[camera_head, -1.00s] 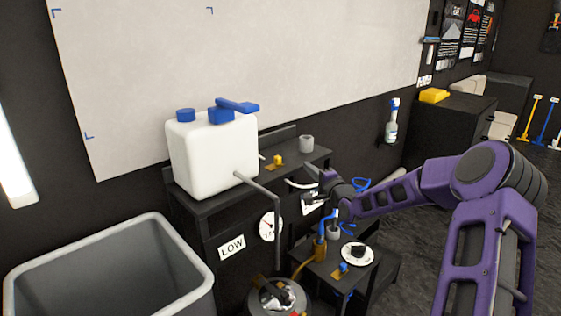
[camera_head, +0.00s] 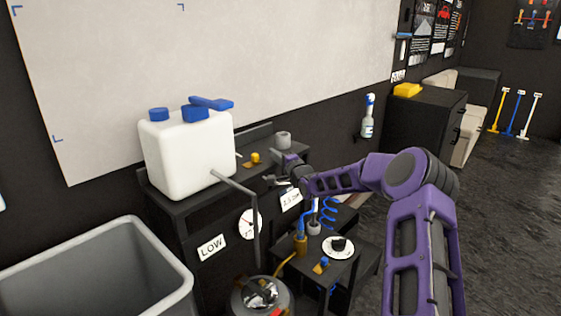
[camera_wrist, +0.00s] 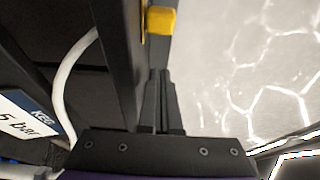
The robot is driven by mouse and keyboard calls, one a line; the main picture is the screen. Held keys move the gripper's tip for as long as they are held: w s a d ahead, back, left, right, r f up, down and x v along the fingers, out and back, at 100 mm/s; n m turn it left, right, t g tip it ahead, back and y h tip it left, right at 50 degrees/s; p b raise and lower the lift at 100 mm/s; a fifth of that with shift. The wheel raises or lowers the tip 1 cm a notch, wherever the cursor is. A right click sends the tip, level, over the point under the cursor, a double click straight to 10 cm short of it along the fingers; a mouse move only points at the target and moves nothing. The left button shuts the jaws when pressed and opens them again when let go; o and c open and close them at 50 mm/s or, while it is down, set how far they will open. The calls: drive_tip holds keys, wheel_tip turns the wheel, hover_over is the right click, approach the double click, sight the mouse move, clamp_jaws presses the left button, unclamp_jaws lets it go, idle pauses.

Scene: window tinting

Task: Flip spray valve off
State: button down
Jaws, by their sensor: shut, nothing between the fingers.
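A small yellow valve knob (camera_head: 255,158) on a yellow plate sits on the dark upper shelf, right of the white tank. It also shows near the top of the wrist view (camera_wrist: 161,20), beyond the fingertips. A second, blue knob (camera_head: 324,262) on a yellow plate sits on the lower stand. No label shows which one is the spray valve. My gripper (camera_head: 277,159) is over the right part of the upper shelf, just right of the yellow knob and apart from it. Its fingers (camera_wrist: 160,75) are shut and empty.
The white tank (camera_head: 188,155) with blue caps stands left on the shelf. A grey cup (camera_head: 283,140) stands behind my gripper. A pipe (camera_head: 250,205), a gauge (camera_head: 250,223) and a keg (camera_head: 262,296) are below. A white hose (camera_wrist: 70,80) curves left in the wrist view.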

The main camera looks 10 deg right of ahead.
sight(265, 163)
drive_tip(key=shift+s+a, duration=0.2)
drive_tip(key=shift+a, duration=1.2)
drive_tip(key=shift+s+a, duration=0.35)
drive_tip(key=shift+a, duration=0.05)
